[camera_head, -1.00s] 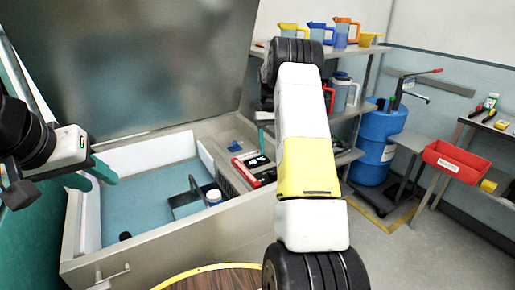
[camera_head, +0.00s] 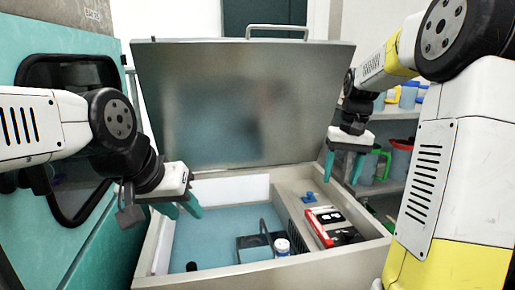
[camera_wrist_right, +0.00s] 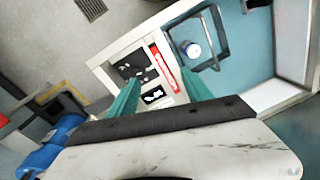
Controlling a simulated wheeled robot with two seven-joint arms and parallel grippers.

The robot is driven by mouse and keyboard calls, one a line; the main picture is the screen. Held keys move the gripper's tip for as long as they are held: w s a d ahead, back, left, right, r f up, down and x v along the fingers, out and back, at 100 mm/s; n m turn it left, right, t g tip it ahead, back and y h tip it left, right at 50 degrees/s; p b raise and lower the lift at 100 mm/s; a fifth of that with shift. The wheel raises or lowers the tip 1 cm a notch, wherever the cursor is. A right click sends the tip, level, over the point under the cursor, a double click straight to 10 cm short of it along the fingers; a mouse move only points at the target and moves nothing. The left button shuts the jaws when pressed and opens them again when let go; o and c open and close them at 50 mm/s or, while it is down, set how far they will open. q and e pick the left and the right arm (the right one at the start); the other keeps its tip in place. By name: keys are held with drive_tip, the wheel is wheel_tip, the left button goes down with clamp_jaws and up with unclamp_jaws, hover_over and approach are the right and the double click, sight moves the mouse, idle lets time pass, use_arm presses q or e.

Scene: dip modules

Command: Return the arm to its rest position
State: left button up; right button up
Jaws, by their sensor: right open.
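My right gripper (camera_head: 343,167) hangs over the right part of the open metal tank, fingers pointing down. Its two teal fingers are apart with nothing between them; in the right wrist view the gripper (camera_wrist_right: 158,90) is also empty, above a red and white device (camera_wrist_right: 163,72). My left gripper (camera_head: 180,208) is over the tank's left side. Its teal fingers look apart and hold nothing visible. The red and white device sits on the tank's right ledge in the head view (camera_head: 326,226).
The tank (camera_head: 158,240) has a blue floor and its large lid (camera_head: 240,105) stands raised behind. A dark handled basket (camera_head: 250,243) and a white jar with a blue band (camera_head: 282,247) are inside. Shelves with jugs (camera_head: 400,160) stand at the right.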

drive_tip(key=s+a+r+t, duration=0.1)
drive_tip(key=s+a+t, duration=0.2)
drive_tip(key=s, duration=0.7)
drive_tip(key=s+a+r+n+t+y, duration=0.1)
drive_tip(key=s+a+t, duration=0.1)
drive_tip(key=s+a, duration=0.4)
drive_tip(key=s, duration=0.3)
drive_tip(key=shift+s+r+t, duration=0.3)
drive_tip(key=shift+s+t, duration=0.05)
drive_tip(key=shift+t, duration=0.05)
